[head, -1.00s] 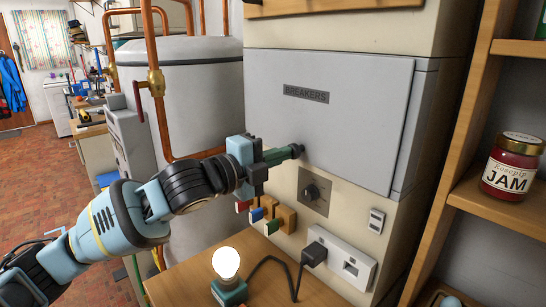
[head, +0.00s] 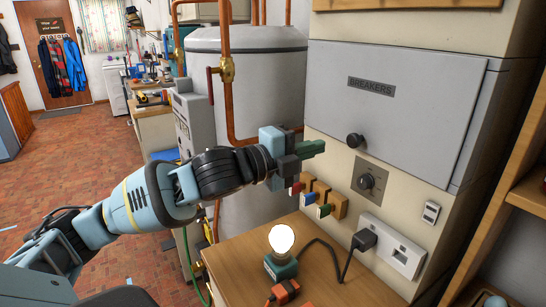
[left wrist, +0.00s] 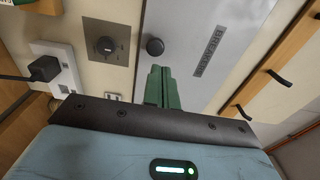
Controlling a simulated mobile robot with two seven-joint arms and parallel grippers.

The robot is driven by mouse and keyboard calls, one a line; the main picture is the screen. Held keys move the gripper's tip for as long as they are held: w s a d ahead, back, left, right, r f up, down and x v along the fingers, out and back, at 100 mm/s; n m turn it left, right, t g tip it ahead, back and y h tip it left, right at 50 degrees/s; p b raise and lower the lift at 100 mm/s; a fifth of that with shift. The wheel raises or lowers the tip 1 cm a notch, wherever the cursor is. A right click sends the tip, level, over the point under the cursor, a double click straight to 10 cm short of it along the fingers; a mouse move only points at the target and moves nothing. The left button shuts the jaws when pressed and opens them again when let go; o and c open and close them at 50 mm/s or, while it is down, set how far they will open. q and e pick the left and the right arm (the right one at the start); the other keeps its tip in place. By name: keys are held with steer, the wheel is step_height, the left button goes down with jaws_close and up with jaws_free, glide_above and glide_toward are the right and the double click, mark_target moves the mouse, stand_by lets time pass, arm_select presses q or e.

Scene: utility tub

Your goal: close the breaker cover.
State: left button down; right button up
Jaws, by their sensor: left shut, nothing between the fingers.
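The breaker cover (head: 400,103) is a grey panel labelled BREAKERS, with a round black knob (head: 355,140) low on its left part. It lies flat over the breaker box front, and I see no gap along its edges. My left gripper (head: 318,148) has green fingers, shut and empty, a little left of the knob and apart from it. In the left wrist view the shut fingers (left wrist: 162,87) point toward the cover (left wrist: 195,40), just below the knob (left wrist: 155,47). My right gripper is not in view.
A dial (head: 370,180), coloured-tipped wooden blocks (head: 322,197) and a socket with a black plug (head: 364,240) sit below the cover. A lit bulb (head: 281,238) stands on the wooden counter (head: 235,256). A grey tank (head: 265,85) with copper pipes is behind my left arm.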

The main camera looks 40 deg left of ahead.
arm_select(q)
steer(key=v, duration=0.1)
steer(key=b+v, duration=0.1)
steer(key=v, duration=0.3)
steer(key=shift+s+a+f, duration=0.1)
steer(key=shift+a+f, duration=0.2)
steer(key=shift+a, duration=0.05)
steer(key=shift+s+r+b, duration=0.15)
steer(key=shift+s+b, duration=0.15)
steer(key=shift+s, duration=0.2)
